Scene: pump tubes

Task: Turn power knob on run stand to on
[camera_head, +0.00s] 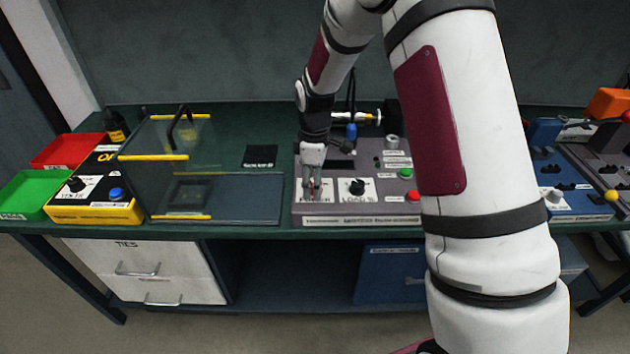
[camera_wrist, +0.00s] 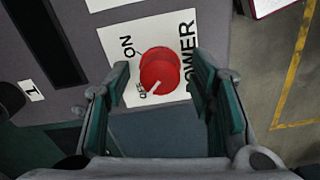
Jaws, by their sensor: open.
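The run stand (camera_head: 400,220) is a grey panel box on the green bench in the head view. Its red round power knob (camera_wrist: 160,68) shows in the wrist view on a white plate (camera_wrist: 184,25) marked ON, OFF and POWER. The knob's white pointer mark sits on the side near the OFF print. My gripper (camera_wrist: 162,92) is open, with one finger on each side of the knob in the picture; I cannot tell whether either touches it. In the head view my gripper (camera_head: 312,188) is over the stand's front left corner and mostly hides the knob.
A black load knob (camera_head: 357,187) stands just right of my gripper. Green (camera_head: 405,173) and red (camera_head: 413,196) buttons are farther right. A clear box with yellow edges (camera_head: 180,216) stands to the left. My arm hides part of the bench's right side.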

